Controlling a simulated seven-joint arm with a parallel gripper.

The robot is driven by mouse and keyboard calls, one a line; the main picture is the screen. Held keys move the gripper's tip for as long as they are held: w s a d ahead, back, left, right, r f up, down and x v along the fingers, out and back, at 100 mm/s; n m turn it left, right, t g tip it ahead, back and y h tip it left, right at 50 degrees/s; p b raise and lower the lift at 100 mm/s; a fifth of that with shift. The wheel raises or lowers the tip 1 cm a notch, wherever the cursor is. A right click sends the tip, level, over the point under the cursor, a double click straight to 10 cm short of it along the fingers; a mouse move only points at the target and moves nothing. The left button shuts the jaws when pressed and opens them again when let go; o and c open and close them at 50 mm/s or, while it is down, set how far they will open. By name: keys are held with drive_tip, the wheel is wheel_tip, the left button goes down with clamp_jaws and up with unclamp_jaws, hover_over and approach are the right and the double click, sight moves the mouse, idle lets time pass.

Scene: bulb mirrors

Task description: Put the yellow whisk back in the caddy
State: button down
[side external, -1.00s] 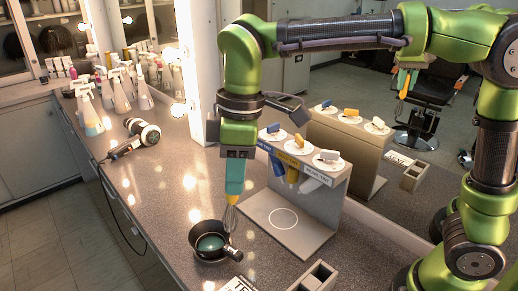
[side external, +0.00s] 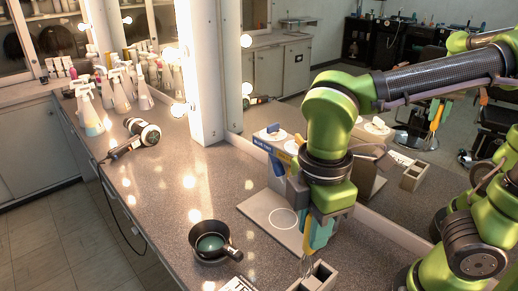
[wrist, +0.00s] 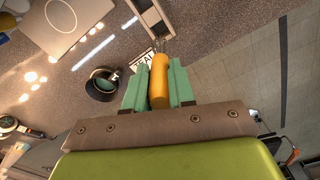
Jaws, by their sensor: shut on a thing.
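My gripper (side external: 317,236) has teal fingers shut on the yellow handle of the whisk (side external: 307,240). The whisk hangs with its wires pointing down. In the wrist view the handle of the whisk (wrist: 159,82) sits between both fingers of my gripper (wrist: 159,66). The caddy, a grey open box with compartments (side external: 328,285), stands at the lower edge of the side view. The wires appear just above or beside its left end; I cannot tell whether they are inside. The caddy (wrist: 146,14) is partly cut off in the wrist view.
A black pan (side external: 208,243) with green contents stands left of my gripper. A lettered card (side external: 239,284) lies near the caddy. A hair dryer (side external: 142,132) and spray bottles (side external: 118,95) are farther left.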

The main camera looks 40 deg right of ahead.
sight(307, 265)
drive_tip(key=shift+f, duration=5.15)
drive_tip(key=shift+c, duration=2)
unclamp_jaws()
drive_tip(key=shift+r, duration=0.15)
drive_tip(key=shift+r, duration=3.4)
